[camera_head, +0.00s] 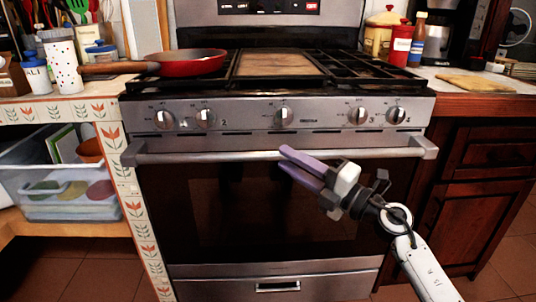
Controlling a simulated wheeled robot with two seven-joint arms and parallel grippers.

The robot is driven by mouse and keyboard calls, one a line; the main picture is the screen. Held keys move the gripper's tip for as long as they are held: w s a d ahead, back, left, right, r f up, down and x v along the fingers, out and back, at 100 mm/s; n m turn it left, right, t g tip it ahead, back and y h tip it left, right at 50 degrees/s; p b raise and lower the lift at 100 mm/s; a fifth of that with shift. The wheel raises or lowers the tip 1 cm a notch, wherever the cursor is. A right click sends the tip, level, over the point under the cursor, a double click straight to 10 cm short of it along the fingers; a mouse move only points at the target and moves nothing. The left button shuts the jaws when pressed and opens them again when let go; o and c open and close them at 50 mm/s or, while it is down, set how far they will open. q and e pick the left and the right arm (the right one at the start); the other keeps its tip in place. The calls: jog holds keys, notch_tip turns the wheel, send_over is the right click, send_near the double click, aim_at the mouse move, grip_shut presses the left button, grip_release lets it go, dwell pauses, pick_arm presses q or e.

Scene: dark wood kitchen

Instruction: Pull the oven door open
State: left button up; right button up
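The oven door (220,205) is shut in the head view, a dark glass panel in a steel frame below the control panel. Its long horizontal steel handle (220,156) runs across the top of the door. My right gripper (283,158) reaches in from the lower right, its two purple fingers pointing left at the middle of the handle. The fingertips overlap the handle in the picture; contact cannot be told. The fingers lie close together, and whether any gap holds the handle is unclear. My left gripper is not in view.
A red pan (195,63) sits on the stovetop, its handle sticking out left. Knobs (283,116) line the panel above the door. A drawer (277,287) is below it. Wooden cabinets (490,190) stand right, and a plastic bin (70,185) left.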

aim_at(268, 148)
jog(key=b+x, duration=0.2)
jog(key=x, duration=0.5)
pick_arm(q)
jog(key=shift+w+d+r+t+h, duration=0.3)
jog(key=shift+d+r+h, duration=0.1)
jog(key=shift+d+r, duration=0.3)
pick_arm(e)
grip_shut()
